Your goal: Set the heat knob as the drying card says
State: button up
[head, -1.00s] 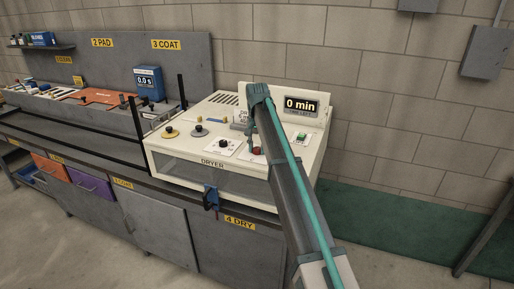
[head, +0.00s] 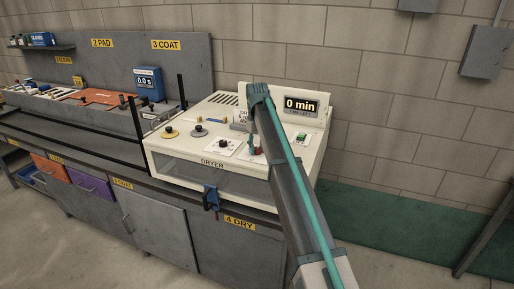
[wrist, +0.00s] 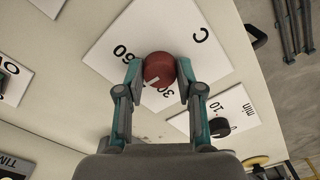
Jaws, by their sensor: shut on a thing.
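A round red knob (wrist: 159,68) with a short white mark sits on a white dial plate (wrist: 115,38) printed with C, 60 and a partly covered 30. My gripper (wrist: 159,70) is shut on this knob, one finger on each side. In the head view the red knob (head: 257,150) shows low beside my arm, on top of the cream dryer (head: 172,158). A card (head: 240,117) lettered "DR" stands behind my arm. The arm hides most of it, and its instructions cannot be read.
A black knob (wrist: 219,127) on a plate marked 10 is close by my right finger.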

aim_at(257, 149)
jog(key=shift+n, duration=0.5)
jog(key=o, duration=1.2)
jog(key=shift+c, duration=0.2)
notch_tip(257, 149, up, 12)
